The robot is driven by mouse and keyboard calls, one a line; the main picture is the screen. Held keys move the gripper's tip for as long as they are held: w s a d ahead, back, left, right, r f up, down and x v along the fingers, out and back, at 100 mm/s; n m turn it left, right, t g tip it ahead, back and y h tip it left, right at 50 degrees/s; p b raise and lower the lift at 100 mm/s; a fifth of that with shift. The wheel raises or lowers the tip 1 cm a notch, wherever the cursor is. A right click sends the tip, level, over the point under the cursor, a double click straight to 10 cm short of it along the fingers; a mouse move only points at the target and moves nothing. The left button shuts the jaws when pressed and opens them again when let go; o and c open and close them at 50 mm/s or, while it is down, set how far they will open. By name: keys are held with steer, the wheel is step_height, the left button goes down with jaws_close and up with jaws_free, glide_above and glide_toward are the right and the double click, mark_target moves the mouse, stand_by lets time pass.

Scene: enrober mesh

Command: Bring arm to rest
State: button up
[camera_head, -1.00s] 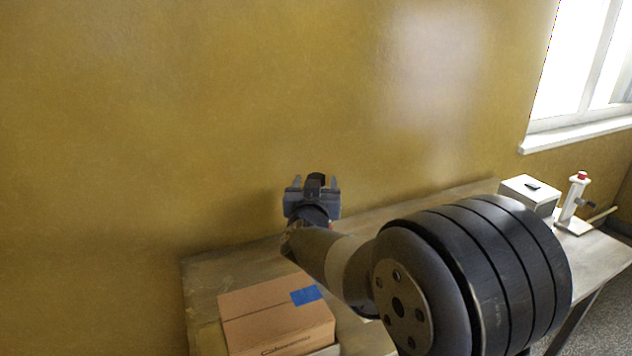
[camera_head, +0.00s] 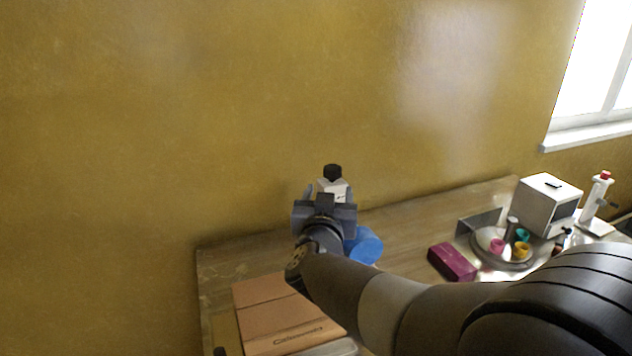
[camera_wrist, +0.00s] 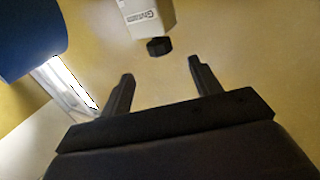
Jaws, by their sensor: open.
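My gripper (camera_head: 328,192) is raised over the back of the table in the head view, with the yellow wall behind it. In the wrist view my gripper (camera_wrist: 160,75) has its two dark fingers spread apart, with nothing between them. A white bottle with a black cap (camera_head: 333,182) shows just behind the fingers in the head view. In the wrist view the bottle (camera_wrist: 148,14) lies beyond the fingertips and looks apart from them. My arm hides part of the table.
A cardboard box (camera_head: 275,308) stands at the table's front left. A blue round thing (camera_head: 364,246) is beside my wrist. A magenta box (camera_head: 452,262), a round tray with colored cups (camera_head: 478,252), a white box-shaped device (camera_head: 541,205) and a white stand with a red top (camera_head: 597,200) are at the right.

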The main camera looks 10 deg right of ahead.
mark_target(332, 176)
steer(key=p+x, duration=0.1)
steer(key=x, duration=0.9)
steer(key=shift+w+d, duration=0.1)
steer(key=shift+w, duration=0.3)
steer(key=shift+m+h+p, duration=0.3)
steer(key=shift+p, duration=0.25)
steer(key=shift+s+f+b, duration=0.1)
steer(key=shift+f+b, duration=0.05)
steer(key=shift+b, duration=0.4)
